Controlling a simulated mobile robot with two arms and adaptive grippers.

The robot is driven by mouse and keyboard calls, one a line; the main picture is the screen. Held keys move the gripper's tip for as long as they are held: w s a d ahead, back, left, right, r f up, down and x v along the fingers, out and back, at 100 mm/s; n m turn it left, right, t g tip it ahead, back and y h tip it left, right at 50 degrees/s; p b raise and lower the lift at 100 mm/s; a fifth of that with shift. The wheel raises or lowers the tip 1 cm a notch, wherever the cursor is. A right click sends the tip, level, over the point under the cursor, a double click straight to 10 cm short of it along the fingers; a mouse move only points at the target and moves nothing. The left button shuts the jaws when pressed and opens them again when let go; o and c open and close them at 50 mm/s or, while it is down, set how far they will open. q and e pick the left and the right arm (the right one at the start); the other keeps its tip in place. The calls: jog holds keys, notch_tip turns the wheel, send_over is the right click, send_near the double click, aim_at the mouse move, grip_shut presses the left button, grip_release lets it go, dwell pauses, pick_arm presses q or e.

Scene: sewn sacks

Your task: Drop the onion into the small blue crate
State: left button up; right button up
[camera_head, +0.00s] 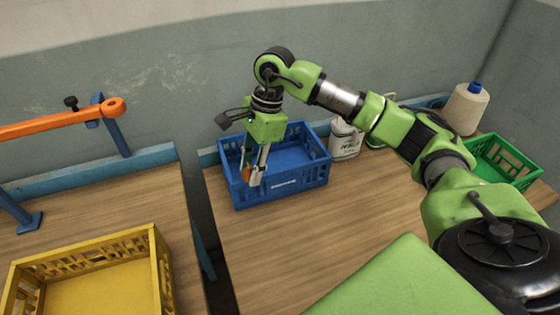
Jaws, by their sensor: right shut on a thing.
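The small blue crate (300,183) stands on the wooden table against the back edge. My right gripper (254,177) points down at the left part of this crate, its fingers overlapping the crate's front left in the picture. It is shut on the onion (246,174), of which only a small orange part shows beside the fingers. I cannot tell how far the onion is above the crate floor. My left gripper is not in view.
A white tin (345,143) stands just right of the blue crate. A yellow crate (163,275) stands left, across a gap, below an orange bar (50,127). The front middle table is clear.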

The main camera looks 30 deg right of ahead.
jog(key=w+d+m+t+h+p, duration=0.3)
jog(key=w+d+m, duration=0.5)
jog(key=d+m, duration=0.75)
jog(key=f+m+b, duration=0.1)
jog(key=a+f+b, duration=0.1)
jog(key=f, duration=0.1)
jog(key=f+m+b, duration=0.1)
jog(key=f+b, duration=0.1)
jog(key=shift+w+a+f+m, duration=0.1)
jog(key=shift+w+a+m, duration=0.1)
jog(key=shift+a+m, duration=0.2)
jog(key=o, duration=1)
jog(key=shift+o, duration=0.2)
jog(key=v, duration=1.2)
jog(key=shift+a, duration=0.25)
